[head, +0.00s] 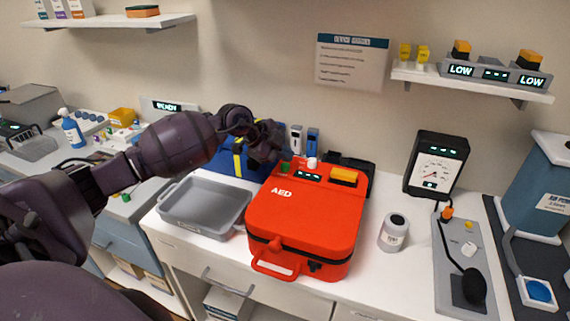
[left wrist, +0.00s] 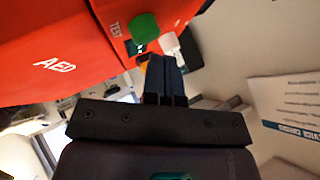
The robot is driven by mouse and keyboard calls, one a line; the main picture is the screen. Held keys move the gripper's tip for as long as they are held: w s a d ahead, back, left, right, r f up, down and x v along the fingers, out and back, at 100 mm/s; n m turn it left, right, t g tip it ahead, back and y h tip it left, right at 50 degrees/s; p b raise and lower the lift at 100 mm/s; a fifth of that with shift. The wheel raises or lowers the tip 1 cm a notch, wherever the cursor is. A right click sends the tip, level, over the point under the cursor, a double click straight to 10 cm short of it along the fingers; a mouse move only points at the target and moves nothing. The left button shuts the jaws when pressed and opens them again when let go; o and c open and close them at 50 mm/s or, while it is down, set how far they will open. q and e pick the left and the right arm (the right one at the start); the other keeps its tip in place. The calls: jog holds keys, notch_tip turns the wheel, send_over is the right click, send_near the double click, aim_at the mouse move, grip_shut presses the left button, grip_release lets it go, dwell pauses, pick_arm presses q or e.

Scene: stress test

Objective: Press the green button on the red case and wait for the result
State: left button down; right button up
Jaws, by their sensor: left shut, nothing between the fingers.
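The red case (head: 300,220), marked AED, lies on the white counter in the middle of the head view. It also fills the upper left of the left wrist view (left wrist: 60,60). The green button (left wrist: 144,27) sits by the word TEST on the case, and in the head view it shows small (head: 285,167) at the case's back left. My left gripper (head: 280,152) is shut and empty, close to the button; its fingers (left wrist: 165,75) point toward the case. I cannot tell whether they touch it. A small display (head: 308,176) is lit beside the button, its text too small to read. My right gripper is not in view.
A grey tray (head: 207,229) stands left of the case and a blue case (head: 228,162) behind it. A white jar (head: 394,232) and a gauge unit (head: 437,163) stand to the right. A wall shelf (head: 470,82) hangs above. Bare counter shows around the jar.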

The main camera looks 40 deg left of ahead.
pick_arm(q)
jog(key=shift+f, duration=0.15)
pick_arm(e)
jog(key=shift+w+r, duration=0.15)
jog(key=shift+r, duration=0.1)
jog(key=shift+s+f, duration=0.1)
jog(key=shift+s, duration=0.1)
pick_arm(q)
jog(key=shift+f, duration=0.15)
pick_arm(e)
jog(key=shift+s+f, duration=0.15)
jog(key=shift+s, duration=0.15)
